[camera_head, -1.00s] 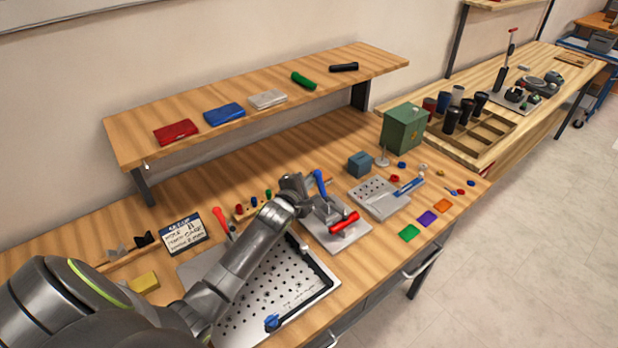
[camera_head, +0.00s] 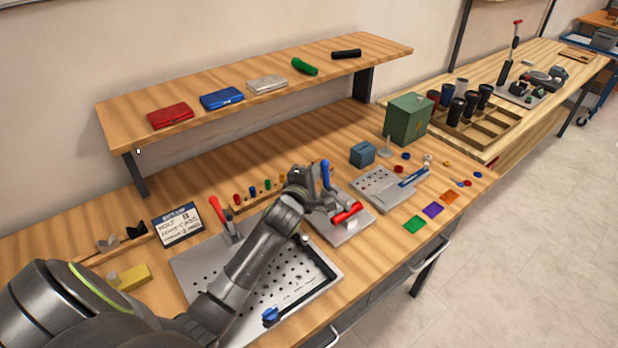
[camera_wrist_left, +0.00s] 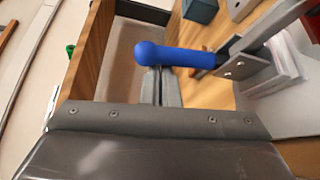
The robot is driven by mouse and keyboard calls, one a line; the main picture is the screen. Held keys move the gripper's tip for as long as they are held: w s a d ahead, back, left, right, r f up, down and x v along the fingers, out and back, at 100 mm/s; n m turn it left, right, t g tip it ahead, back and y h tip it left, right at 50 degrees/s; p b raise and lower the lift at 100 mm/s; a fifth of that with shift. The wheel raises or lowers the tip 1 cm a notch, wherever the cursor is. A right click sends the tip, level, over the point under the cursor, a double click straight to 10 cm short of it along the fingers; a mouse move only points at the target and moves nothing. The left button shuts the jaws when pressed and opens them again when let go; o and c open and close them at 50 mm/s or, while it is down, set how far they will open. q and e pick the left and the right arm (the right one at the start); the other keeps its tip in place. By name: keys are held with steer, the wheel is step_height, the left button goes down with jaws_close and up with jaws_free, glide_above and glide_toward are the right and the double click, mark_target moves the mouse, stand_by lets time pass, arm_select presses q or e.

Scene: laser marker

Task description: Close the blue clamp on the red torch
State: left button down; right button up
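The blue clamp handle (camera_head: 325,174) stands upright on its metal plate (camera_head: 355,230), over the workbench. The red torch (camera_head: 348,212) lies in the fixture just below and to the right of the handle. My left gripper (camera_head: 312,180) is at the handle's left side, very close to it. In the left wrist view the blue handle (camera_wrist_left: 180,55) crosses in front of the tips of my left gripper (camera_wrist_left: 163,80). Its fingers look pressed together, with nothing between them. Whether they touch the handle is unclear. My right gripper is not in view.
A perforated plate (camera_head: 285,283) with a red-handled clamp (camera_head: 217,208) lies under my left arm. A perforated grey block (camera_head: 376,187) and a green box (camera_head: 404,119) stand to the right. A raised shelf (camera_head: 235,75) with several cases runs behind.

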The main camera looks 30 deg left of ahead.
arm_select(q)
steer(key=shift+s+d+r, duration=0.15)
steer(key=shift+d+r, duration=0.05)
steer(key=shift+d, duration=0.3)
steer(key=s+d+r+p, duration=0.1)
steer(key=s+p, duration=0.5)
steer(key=s, duration=1.1)
steer(key=shift+d+r, duration=0.4)
steer(key=shift+d, duration=0.15)
